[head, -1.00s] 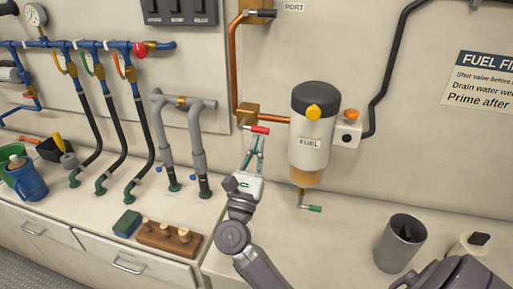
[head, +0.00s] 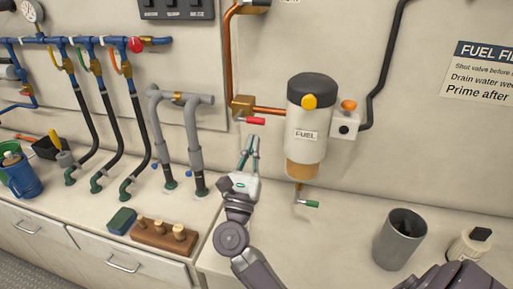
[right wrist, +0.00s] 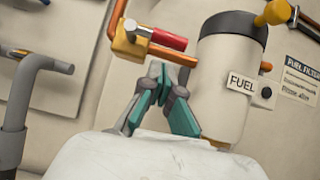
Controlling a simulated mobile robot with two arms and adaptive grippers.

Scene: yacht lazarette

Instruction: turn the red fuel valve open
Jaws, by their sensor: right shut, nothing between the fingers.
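The red fuel valve handle (head: 255,121) sticks out to the right, near level, from a brass valve body (head: 242,104) on the copper pipe. It lies just below the pipe stretch that runs to the fuel filter (head: 309,125). In the right wrist view the red handle (right wrist: 166,39) shows above my fingertips, beside the brass body (right wrist: 128,44). My right gripper (head: 249,140) is shut and empty, with its tips a little below the handle in the picture. It also shows in the right wrist view (right wrist: 158,82). Whether the tips touch the handle is unclear; they look apart. My left gripper is not in view.
The filter has a yellow knob (head: 309,101) and a green-tipped drain lever (head: 307,203). Grey pipes (head: 194,150) rise left of my gripper. A grey cup (head: 400,238) stands on the counter at right, a wooden peg block (head: 165,236) at left. The counter below the filter is clear.

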